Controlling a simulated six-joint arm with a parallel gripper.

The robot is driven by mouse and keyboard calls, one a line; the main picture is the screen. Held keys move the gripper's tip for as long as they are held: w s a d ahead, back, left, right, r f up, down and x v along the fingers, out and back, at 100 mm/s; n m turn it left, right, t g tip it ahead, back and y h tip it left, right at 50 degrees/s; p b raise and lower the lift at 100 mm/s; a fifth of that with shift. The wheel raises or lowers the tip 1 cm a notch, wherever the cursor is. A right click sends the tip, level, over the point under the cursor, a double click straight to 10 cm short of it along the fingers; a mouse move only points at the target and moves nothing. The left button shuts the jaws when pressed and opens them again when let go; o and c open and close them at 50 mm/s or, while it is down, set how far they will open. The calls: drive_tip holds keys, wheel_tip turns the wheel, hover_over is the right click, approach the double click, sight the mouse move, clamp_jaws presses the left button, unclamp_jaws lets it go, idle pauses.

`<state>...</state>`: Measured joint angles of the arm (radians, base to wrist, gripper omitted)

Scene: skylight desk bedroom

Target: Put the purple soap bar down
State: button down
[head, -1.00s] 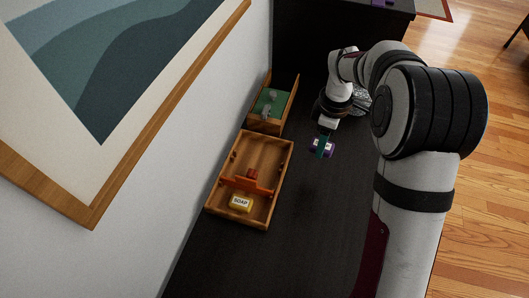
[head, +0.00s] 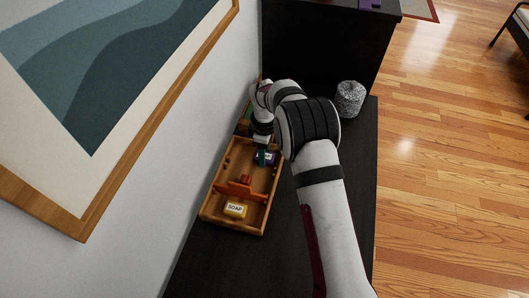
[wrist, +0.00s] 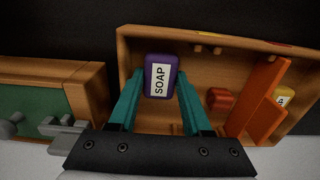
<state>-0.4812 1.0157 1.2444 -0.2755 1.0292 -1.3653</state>
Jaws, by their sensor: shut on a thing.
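The purple soap bar (wrist: 160,75) with a white SOAP label is gripped between the teal fingers of my gripper (wrist: 161,84). In the head view the purple soap bar (head: 265,158) shows over the far compartment of the wooden tray (head: 211,222), below my wrist. I cannot tell whether it touches the tray floor. An orange divider (head: 240,190) crosses the tray, also seen in the wrist view (wrist: 262,104). A yellow soap bar (head: 235,210) lies in the near compartment.
A small red block (wrist: 219,98) sits beside the divider. A green-lined wooden box (wrist: 45,98) with grey metal pieces stands next to the tray, mostly hidden by my arm in the head view. A speckled grey cylinder (head: 350,98) stands on the dark desk (head: 352,170).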

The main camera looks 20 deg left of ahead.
drive_tip(key=c, duration=0.6)
unclamp_jaws()
drive_tip(key=shift+f, duration=0.15)
wheel_tip(320, 180, up, 11)
drive_tip(key=s+d+r+m, duration=0.9)
drive_tip(key=s+d+r, duration=0.1)
drive_tip(key=d+r, duration=0.15)
drive_tip(key=s+d+m, duration=0.2)
drive_tip(key=s+m, duration=0.3)
drive_tip(key=s, duration=0.2)
drive_tip(key=s+d+f+m+y, duration=0.1)
drive_tip(key=s+d+m, duration=0.2)
drive_tip(key=s, duration=0.4)
drive_tip(key=s+d+m, duration=0.3)
drive_tip(key=s+m, duration=0.3)
drive_tip(key=s, duration=0.2)
drive_tip(key=shift+d+f+m+y, duration=0.25)
drive_tip(key=shift+f+m+y, duration=0.05)
drive_tip(key=shift+f+y, duration=0.1)
